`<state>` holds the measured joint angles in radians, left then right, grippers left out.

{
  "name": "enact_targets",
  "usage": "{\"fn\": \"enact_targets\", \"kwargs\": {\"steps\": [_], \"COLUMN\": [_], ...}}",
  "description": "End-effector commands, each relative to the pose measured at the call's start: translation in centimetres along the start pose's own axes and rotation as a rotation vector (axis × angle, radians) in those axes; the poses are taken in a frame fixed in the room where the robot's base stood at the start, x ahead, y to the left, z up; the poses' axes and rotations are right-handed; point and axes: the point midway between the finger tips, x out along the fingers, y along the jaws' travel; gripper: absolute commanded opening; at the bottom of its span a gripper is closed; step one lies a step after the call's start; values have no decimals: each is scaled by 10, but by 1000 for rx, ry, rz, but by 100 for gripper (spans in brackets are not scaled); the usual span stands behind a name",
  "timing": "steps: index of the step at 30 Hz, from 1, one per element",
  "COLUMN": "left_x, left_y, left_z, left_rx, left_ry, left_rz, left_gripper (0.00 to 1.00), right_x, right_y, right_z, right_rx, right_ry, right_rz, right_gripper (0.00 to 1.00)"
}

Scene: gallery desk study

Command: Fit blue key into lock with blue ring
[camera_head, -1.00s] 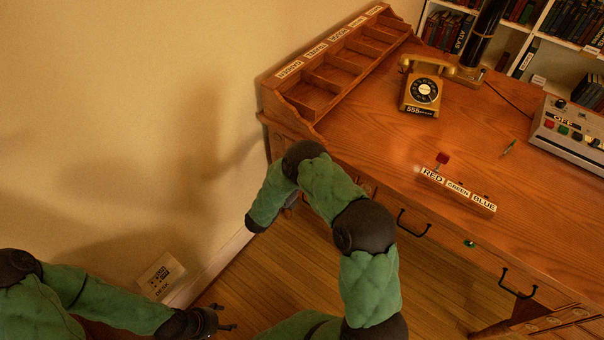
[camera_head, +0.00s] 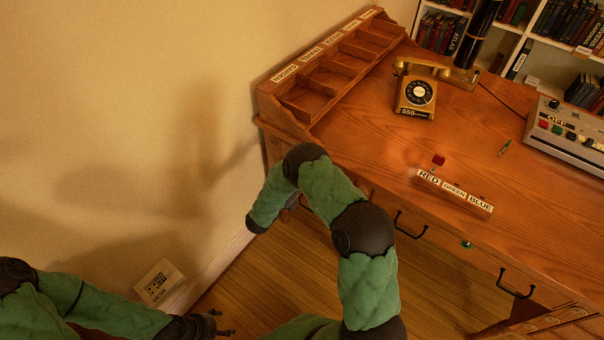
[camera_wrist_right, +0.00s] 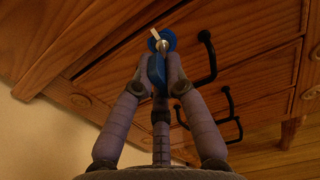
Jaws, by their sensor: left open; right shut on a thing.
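My right gripper (camera_wrist_right: 160,65) is shut on the blue key (camera_wrist_right: 156,72) in the right wrist view, with its blue part between the fingertips. A silver shaft and a round blue patch show just beyond the fingertips. Wooden drawer fronts lie close behind. In the head view my right arm hides most of its gripper beside the desk's left end, and no blue-ringed lock can be made out. My left gripper (camera_head: 222,323) is open and empty, low at the left, away from the desk.
The desk (camera_head: 380,150) carries a RED, GREEN, BLUE rack (camera_head: 455,191) with a red key (camera_head: 438,160), a telephone (camera_head: 416,92) and a control box (camera_head: 570,135). Drawer handles (camera_head: 410,226) stick out in front.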

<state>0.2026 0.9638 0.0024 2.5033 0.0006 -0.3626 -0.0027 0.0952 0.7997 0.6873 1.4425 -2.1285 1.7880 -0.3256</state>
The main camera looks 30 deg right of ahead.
Motion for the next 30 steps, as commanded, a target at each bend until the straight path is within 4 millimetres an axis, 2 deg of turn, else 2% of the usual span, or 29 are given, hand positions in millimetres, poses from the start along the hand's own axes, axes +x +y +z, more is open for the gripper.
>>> {"fn": "enact_targets", "kwargs": {"steps": [4, 5, 6, 8, 15, 18, 30], "left_x": [0, 0, 0, 0, 0, 0, 0], "left_y": [0, 0, 0, 0, 0, 0, 0], "left_z": [0, 0, 0, 0, 0, 0, 0], "left_rx": [0, 0, 0, 0, 0, 0, 0], "left_ry": [0, 0, 0, 0, 0, 0, 0], "left_rz": [0, 0, 0, 0, 0, 0, 0], "left_gripper": [66, 66, 66, 66, 66, 66, 66], "right_x": [0, 0, 0, 0, 0, 0, 0], "right_y": [0, 0, 0, 0, 0, 0, 0], "right_z": [0, 0, 0, 0, 0, 0, 0], "right_rx": [0, 0, 0, 0, 0, 0, 1], "right_ry": [0, 0, 0, 0, 0, 0, 0], "right_rz": [0, 0, 0, 0, 0, 0, 0], "right_gripper": [0, 17, 28, 41, 41, 65, 65]}}
